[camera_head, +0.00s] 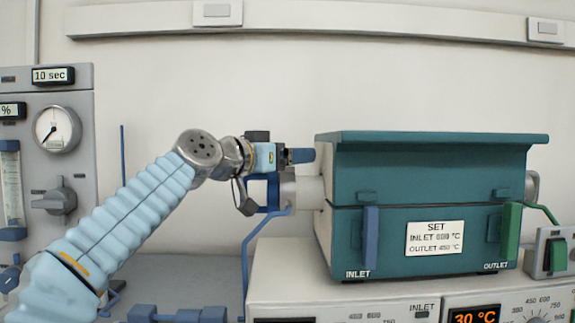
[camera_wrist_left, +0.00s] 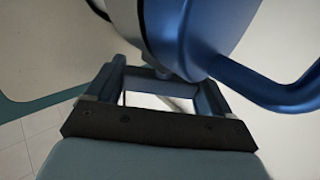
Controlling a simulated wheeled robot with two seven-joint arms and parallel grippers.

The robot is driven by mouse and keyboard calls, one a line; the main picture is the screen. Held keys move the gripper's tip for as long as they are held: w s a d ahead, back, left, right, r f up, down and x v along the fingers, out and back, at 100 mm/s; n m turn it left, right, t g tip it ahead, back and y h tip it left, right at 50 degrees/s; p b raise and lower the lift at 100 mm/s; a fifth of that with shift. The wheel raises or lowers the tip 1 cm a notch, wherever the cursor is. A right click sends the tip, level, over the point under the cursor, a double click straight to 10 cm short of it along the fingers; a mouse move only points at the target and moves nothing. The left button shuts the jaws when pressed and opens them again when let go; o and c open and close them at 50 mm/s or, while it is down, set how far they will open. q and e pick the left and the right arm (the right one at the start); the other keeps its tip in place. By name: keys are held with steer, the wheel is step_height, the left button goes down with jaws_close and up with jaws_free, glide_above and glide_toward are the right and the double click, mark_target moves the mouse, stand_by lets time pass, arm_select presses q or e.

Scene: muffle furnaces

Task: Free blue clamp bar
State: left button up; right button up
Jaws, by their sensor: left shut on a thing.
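My left gripper (camera_head: 298,155) is at the left end of the teal furnace, close to the grey inlet tube (camera_head: 312,192). It is shut on a blue part at the tube end; the contact is hard to make out. Blue framing (camera_head: 262,190) shows just below the gripper. In the left wrist view, a large rounded blue fitting (camera_wrist_left: 215,35) fills the top, right in front of my gripper (camera_wrist_left: 155,75). An upright blue bar (camera_head: 370,235) is on the furnace front above the INLET label, apart from my gripper. My right gripper is not in view.
The teal furnace (camera_head: 430,170) stands on a white control unit (camera_head: 345,305). A blue pipe (camera_head: 246,255) rises to the inlet tube. A green bar (camera_head: 510,235) is at the outlet side. A grey gauge panel (camera_head: 75,100) stands at left.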

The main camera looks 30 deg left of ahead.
arm_select(q)
steer(key=shift+f+m+h, duration=0.15)
steer(key=shift+m+h, duration=0.35)
steer(key=shift+h, duration=0.2)
steer(key=m+h, duration=0.1)
steer(key=g+h, duration=0.1)
steer(key=shift+w+a+r+m+g+h, duration=0.1)
steer(key=shift+r+m+g+h, duration=0.1)
steer(key=shift+m+g+h, duration=0.15)
steer(key=m+g+h+p, duration=0.1)
steer(key=m+h+p, duration=0.1)
steer(key=h, duration=0.1)
steer(key=shift+r+g, duration=0.15)
steer(key=shift+g, duration=0.2)
steer(key=shift+m+g+h+p, duration=1.25)
steer(key=shift+m+g+p, duration=0.05)
steer(key=shift+m+p, duration=0.05)
steer(key=o, duration=0.9)
steer(key=shift+f, duration=0.2)
